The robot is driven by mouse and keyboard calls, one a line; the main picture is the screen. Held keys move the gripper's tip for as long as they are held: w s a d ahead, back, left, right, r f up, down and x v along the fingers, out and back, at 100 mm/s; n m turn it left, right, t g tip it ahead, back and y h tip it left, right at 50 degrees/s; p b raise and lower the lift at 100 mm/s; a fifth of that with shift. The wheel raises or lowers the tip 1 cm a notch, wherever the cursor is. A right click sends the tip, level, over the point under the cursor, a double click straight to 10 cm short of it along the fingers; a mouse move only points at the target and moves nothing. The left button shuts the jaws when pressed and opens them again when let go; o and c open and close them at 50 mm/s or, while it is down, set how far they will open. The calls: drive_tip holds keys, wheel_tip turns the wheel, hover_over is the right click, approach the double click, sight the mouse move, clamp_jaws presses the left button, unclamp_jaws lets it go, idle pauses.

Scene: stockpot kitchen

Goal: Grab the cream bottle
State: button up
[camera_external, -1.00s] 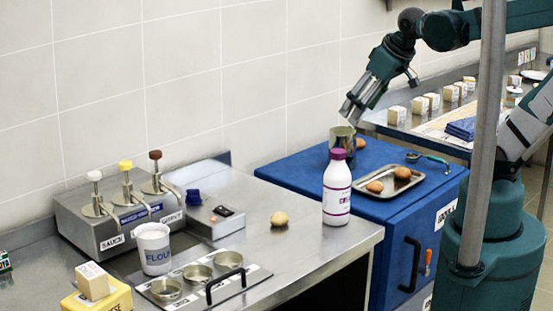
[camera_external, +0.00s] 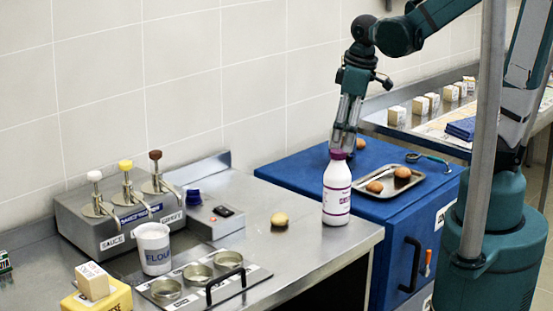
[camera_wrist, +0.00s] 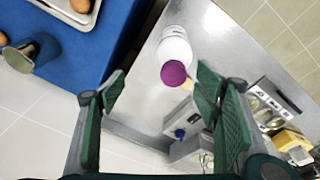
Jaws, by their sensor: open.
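The cream bottle (camera_external: 337,193) is white with a purple cap and a purple-edged label. It stands upright near the right end of the steel counter. In the wrist view the bottle (camera_wrist: 175,52) shows from above, its purple cap facing the camera, beyond and between my fingers. My gripper (camera_external: 345,145) points down and is open and empty. In the external view its fingertips overlap the area just above and behind the cap. In the wrist view my gripper (camera_wrist: 165,95) has its two green finger pads wide apart. I cannot tell the exact gap to the cap.
A blue cabinet (camera_external: 290,172) stands right of the counter, bearing a metal tray (camera_external: 412,178) with brown eggs. A metal cup (camera_wrist: 35,52) shows there in the wrist view. A pale round item (camera_external: 279,219) lies left of the bottle. A flour container (camera_external: 152,250) and pump dispensers stand further left.

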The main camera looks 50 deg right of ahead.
sight(339, 151)
drive_tip(key=shift+w+a+f+n+g+p, duration=0.1)
drive_tip(key=shift+a+f+n+g, duration=0.15)
drive_tip(key=shift+f, duration=0.25)
drive_tip(key=shift+w+a+f+n+g+p, duration=0.1)
drive_tip(key=shift+a+f+n+g+p, duration=0.05)
drive_tip(key=shift+f+n, duration=0.25)
drive_tip(key=shift+w+a+f+n+g+p, duration=0.1)
drive_tip(key=shift+a+f+n+g, duration=0.15)
drive_tip(key=shift+f, duration=0.3)
drive_tip(key=shift+s+a+f+n+g, duration=0.1)
drive_tip(key=shift+a+f+n+g, duration=0.15)
drive_tip(key=shift+f, duration=0.35)
drive_tip(key=shift+s+a+f+n+g, duration=0.1)
drive_tip(key=shift+a+f+n+g, duration=0.1)
drive_tip(key=shift+f+n, duration=0.25)
drive_tip(key=shift+d+f, duration=0.1)
drive_tip(key=shift+f, duration=0.15)
drive_tip(key=shift+f, duration=1.15)
drive_tip(key=shift+f, duration=0.1)
drive_tip(key=shift+f, duration=2.5)
